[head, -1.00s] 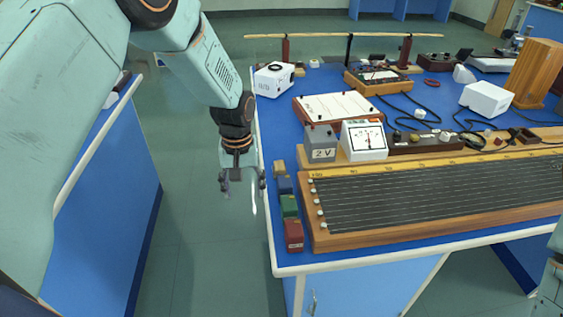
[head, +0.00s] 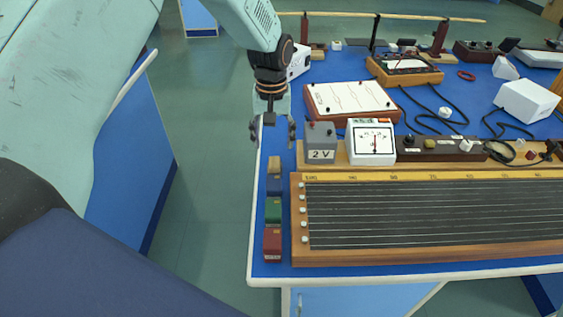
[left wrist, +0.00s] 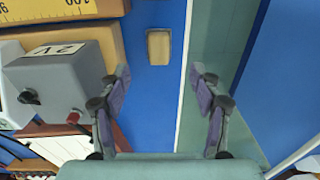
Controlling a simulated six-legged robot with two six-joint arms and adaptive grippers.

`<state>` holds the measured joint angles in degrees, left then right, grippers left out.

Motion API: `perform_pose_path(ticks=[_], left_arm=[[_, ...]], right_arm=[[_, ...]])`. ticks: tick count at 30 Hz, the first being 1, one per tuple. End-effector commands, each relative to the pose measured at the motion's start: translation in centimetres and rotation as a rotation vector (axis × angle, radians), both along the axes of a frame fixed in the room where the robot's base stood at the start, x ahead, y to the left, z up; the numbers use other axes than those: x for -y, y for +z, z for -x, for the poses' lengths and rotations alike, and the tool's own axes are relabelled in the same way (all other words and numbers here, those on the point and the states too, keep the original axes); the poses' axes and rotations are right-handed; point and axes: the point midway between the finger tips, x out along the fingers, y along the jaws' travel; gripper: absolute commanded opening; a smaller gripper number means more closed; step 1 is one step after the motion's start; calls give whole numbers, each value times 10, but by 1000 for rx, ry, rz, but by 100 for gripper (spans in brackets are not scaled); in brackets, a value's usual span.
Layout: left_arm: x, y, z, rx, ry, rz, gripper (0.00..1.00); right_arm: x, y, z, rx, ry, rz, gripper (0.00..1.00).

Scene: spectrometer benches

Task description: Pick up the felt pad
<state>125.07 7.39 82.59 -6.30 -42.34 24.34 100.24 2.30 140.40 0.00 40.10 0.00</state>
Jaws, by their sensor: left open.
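A small tan block (head: 274,163), most likely the felt pad, lies near the left edge of the blue bench, at the far end of a row of small blocks. It also shows in the left wrist view (left wrist: 158,46), beyond the fingertips and between their lines. My left gripper (head: 272,133) points down above the bench's left edge, with its two fingers apart and nothing between them. In the left wrist view (left wrist: 159,75) the open fingers are clear of the block. My right gripper is not in view.
Blue, green (head: 273,210) and red (head: 272,244) blocks line up nearer than the tan one. A grey 2 V box (head: 320,143) stands close to the right of my left gripper. The stringed board (head: 400,255) fills the bench front. Open floor lies left of the bench.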

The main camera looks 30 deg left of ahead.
Motion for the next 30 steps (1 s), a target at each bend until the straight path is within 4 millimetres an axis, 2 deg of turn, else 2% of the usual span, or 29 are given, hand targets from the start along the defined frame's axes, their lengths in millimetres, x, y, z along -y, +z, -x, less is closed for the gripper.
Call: perform_pose_path(ticks=[7,18,26,30], left_arm=[[-2,-27,6,-4,1,0,64],[6,-73,4,-2,1,0,64],[7,-76,1,-1,1,0,64],[7,-76,0,-1,1,0,55]], right_arm=[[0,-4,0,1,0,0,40],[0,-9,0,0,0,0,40],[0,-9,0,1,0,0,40],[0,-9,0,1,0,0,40]])
